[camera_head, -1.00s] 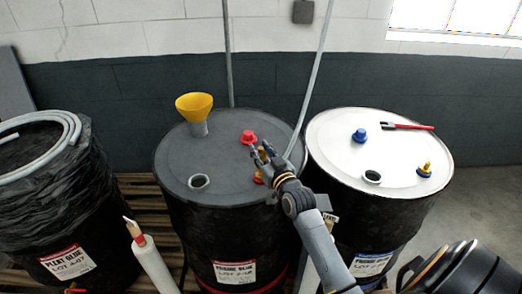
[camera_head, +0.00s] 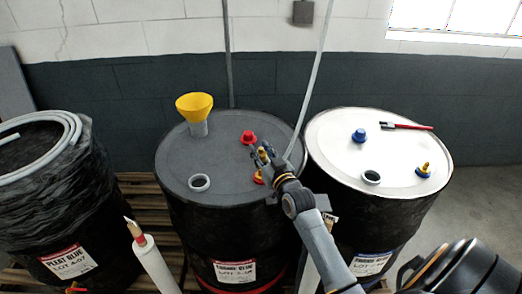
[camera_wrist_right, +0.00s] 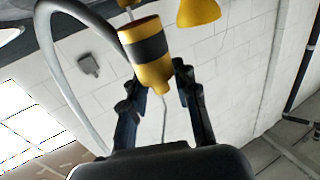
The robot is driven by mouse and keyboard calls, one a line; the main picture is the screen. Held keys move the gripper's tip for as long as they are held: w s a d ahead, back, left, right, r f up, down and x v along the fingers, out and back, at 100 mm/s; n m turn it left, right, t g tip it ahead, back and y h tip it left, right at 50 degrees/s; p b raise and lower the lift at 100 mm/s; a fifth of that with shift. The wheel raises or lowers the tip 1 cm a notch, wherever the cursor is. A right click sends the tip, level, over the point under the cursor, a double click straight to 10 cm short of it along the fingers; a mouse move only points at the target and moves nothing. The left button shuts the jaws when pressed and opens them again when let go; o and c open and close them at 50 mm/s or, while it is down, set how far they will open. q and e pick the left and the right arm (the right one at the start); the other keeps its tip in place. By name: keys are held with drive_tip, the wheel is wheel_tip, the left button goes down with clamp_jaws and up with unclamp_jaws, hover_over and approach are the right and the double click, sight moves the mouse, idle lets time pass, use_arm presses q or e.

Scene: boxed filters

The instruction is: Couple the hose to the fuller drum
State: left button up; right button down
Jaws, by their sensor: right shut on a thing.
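The middle drum (camera_head: 225,165) has a dark lid with a red cap (camera_head: 248,137), an open ringed port (camera_head: 199,182) and a red-based fitting (camera_head: 258,178). The right drum (camera_head: 325,135) has a white lid with a blue cap (camera_head: 359,135), an open port (camera_head: 371,177) and a yellow fitting on a blue base (camera_head: 424,169). My right gripper (camera_head: 262,157) is above the middle drum's right side, shut on a yellow coupler (camera_wrist_right: 155,75) with a dark band. A grey hose (camera_wrist_right: 62,70) curves up beside the coupler; their join is unclear. Fill levels are hidden. My left gripper is out of view.
A yellow funnel (camera_head: 194,104) stands at the back of the middle drum's lid. A red-handled brush (camera_head: 406,126) lies on the white lid. A wrapped drum with a coiled grey hose (camera_head: 70,130) stands at left. A white cartridge (camera_head: 152,262) stands in front.

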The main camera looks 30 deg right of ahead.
drive_tip(key=shift+f+b, duration=1.35)
drive_tip(key=shift+f, duration=0.75)
drive_tip(key=c, duration=0.9)
unclamp_jaws()
drive_tip(key=shift+c, duration=0.2)
drive_tip(key=shift+s, duration=0.1)
drive_tip(key=s+a, duration=0.2)
drive_tip(key=s, duration=0.9)
drive_tip(key=shift+s, duration=0.35)
